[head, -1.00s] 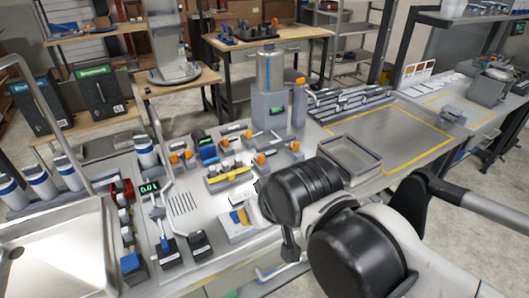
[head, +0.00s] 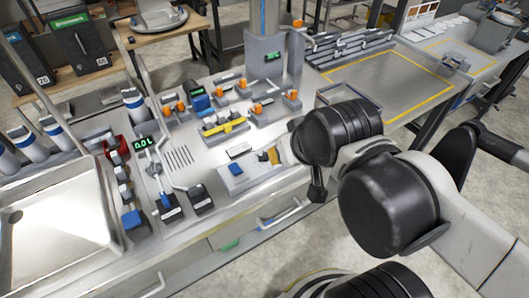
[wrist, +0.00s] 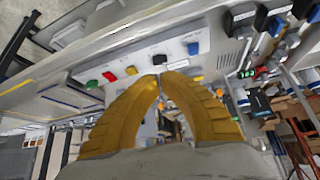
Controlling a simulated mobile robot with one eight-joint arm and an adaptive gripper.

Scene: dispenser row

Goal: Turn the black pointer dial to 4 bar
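A small black knob (wrist: 160,60), perhaps the pointer dial, sits on a pale panel just beyond my fingertips in the wrist view. Its pointer and scale marks are too small to read. It is hidden behind my arm in the head view. My gripper (wrist: 160,78) has yellow fingers, their tips together with nothing visible between them. They appear apart from the knob. In the head view only a bit of yellow finger (head: 272,156) shows beside my black wrist. A blue part (head: 235,168) is left of it on the panel; it also shows in the wrist view (wrist: 193,48).
Yellow (wrist: 131,70), red (wrist: 109,76) and green (wrist: 92,84) parts line the panel. A yellow-handled fitting (head: 224,127) and orange-knobbed valves stand behind. A metal sink (head: 60,230) is at left. A yellow-outlined bench area (head: 400,75) is clear at right.

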